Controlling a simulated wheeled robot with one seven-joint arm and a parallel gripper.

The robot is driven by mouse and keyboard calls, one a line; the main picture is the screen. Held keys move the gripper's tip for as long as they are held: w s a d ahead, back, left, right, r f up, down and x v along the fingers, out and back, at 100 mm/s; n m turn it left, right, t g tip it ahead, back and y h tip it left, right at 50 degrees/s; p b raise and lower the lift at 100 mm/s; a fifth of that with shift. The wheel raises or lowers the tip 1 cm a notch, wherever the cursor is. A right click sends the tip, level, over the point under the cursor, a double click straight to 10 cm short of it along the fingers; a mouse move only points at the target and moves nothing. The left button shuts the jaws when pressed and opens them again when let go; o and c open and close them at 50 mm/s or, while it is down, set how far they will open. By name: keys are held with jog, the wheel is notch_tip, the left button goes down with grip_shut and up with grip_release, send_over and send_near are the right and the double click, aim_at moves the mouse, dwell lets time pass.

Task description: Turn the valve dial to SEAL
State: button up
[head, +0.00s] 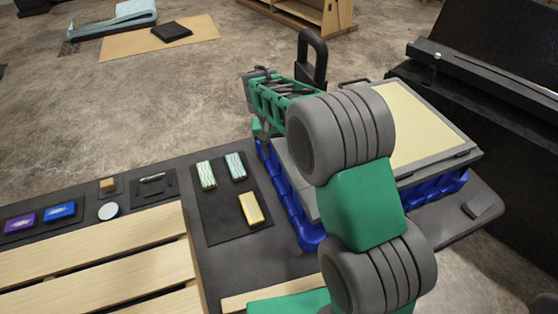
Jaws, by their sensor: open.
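My gripper (262,128) is at the end of my green and grey arm, over the left side of a grey case-like unit (437,161) with a pale yellow top panel. The gripper is open; its fingers are small and partly covered by my own arm. I cannot make out the valve dial or any SEAL mark. My arm covers much of the unit's left part. I cannot tell whether the fingers touch anything.
The unit stands on a blue crate-like base (440,190) on a dark table (268,262). A dark mat (222,222) with small striped and yellow blocks lies left of it. Wooden slats (90,265) fill the front left. A black upright handle (312,60) rises behind my gripper.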

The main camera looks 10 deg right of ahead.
jog(key=shift+s+a+f+n+g, duration=0.15)
jog(key=shift+s+f, duration=0.25)
jog(key=shift+s, duration=0.5)
jog(key=shift+s+d+f+n+g, duration=0.15)
jog(key=shift+s+f+n, duration=0.15)
jog(key=shift+s, duration=0.6)
jog(key=shift+a, duration=0.1)
